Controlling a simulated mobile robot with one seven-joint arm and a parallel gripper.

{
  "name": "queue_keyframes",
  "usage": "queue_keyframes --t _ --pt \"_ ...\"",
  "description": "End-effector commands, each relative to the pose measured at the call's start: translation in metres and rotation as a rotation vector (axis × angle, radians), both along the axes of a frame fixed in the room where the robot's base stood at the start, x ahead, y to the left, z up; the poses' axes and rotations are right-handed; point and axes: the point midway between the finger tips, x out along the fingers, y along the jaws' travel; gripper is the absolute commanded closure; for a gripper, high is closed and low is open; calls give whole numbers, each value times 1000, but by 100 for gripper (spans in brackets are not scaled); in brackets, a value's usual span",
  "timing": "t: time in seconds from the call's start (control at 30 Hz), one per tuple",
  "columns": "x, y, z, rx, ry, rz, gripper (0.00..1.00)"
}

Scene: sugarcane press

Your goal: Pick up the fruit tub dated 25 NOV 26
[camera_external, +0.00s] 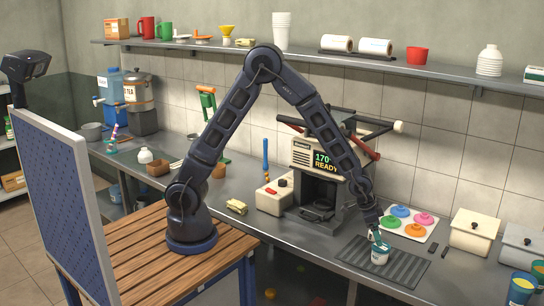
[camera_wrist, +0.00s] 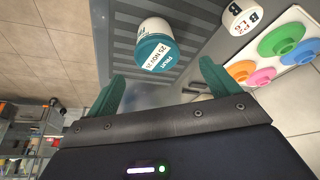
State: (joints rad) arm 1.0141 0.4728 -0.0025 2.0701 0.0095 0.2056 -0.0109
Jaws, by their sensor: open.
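A white tub with a teal lid (camera_wrist: 155,52) stands on the dark ribbed mat. Its lid label reads "25 NOV 26" in the wrist view, with a partly legible word above it. It also shows as a small white tub (camera_external: 379,258) in the external view, directly below my gripper (camera_external: 376,240). In the wrist view my gripper (camera_wrist: 160,84) is open, with its teal fingers apart and nothing held. The tub lies just beyond the fingertips, roughly between them. I cannot tell whether a finger touches it.
A white round item with black letters (camera_wrist: 232,17) is near the tub. A white board with colored lids (camera_external: 437,228) lies behind. The ribbed mat (camera_external: 400,268) is clear to the right. The press (camera_external: 318,180) stands left; white bins (camera_external: 473,230) stand right.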

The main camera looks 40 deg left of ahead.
Motion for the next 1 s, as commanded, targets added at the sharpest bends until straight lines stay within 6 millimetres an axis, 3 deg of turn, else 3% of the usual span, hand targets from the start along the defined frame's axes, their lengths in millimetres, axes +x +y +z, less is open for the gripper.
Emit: queue_keyframes --t 0.3,0.67,1.0 --pt "8 -13 -37 2 1 0 12" --pt "9 -18 -54 2 1 -1 12" --pt "13 -29 -92 1 1 -1 12"
